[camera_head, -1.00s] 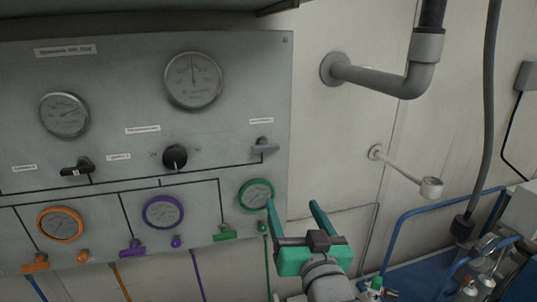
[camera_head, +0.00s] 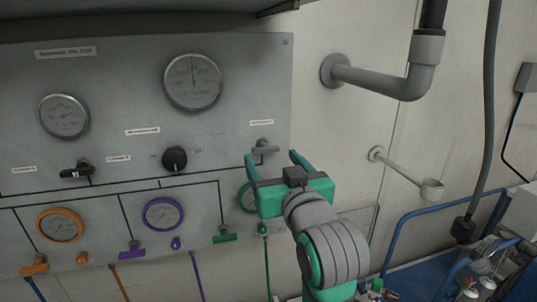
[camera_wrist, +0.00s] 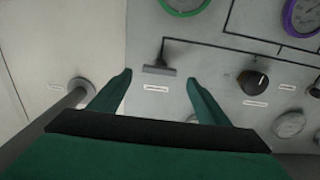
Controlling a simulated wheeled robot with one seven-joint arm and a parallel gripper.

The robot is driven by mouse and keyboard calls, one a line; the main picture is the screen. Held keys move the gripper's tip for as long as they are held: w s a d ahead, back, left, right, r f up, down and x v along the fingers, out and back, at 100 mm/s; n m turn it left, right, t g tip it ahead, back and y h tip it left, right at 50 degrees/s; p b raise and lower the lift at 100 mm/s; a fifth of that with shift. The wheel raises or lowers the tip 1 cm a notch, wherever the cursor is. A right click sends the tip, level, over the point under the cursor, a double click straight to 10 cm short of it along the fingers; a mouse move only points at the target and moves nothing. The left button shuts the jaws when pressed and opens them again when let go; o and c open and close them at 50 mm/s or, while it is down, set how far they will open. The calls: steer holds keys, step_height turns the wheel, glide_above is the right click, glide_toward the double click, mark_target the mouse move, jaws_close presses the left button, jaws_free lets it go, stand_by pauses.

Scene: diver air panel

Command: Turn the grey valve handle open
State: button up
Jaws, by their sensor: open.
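The grey valve handle (camera_head: 265,147) is a small lever at the upper right of the grey panel, under a white label. It lies roughly level. It also shows in the wrist view (camera_wrist: 159,71), just beyond and between my fingertips. My gripper (camera_head: 271,158) is green, open and empty. Its fingers point at the panel and sit to either side of the handle in the picture. In the wrist view my gripper (camera_wrist: 158,78) has clear space on both sides of the handle. I cannot tell the exact depth left to the handle.
The panel (camera_head: 115,95) also carries a black knob (camera_head: 174,158), a black lever (camera_head: 78,168), round gauges (camera_head: 193,81) and coloured valves below.

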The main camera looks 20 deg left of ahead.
mark_target(266, 151)
steer(key=shift+x, duration=2.1)
steer(key=c, duration=1.1)
steer(key=shift+o, duration=0.2)
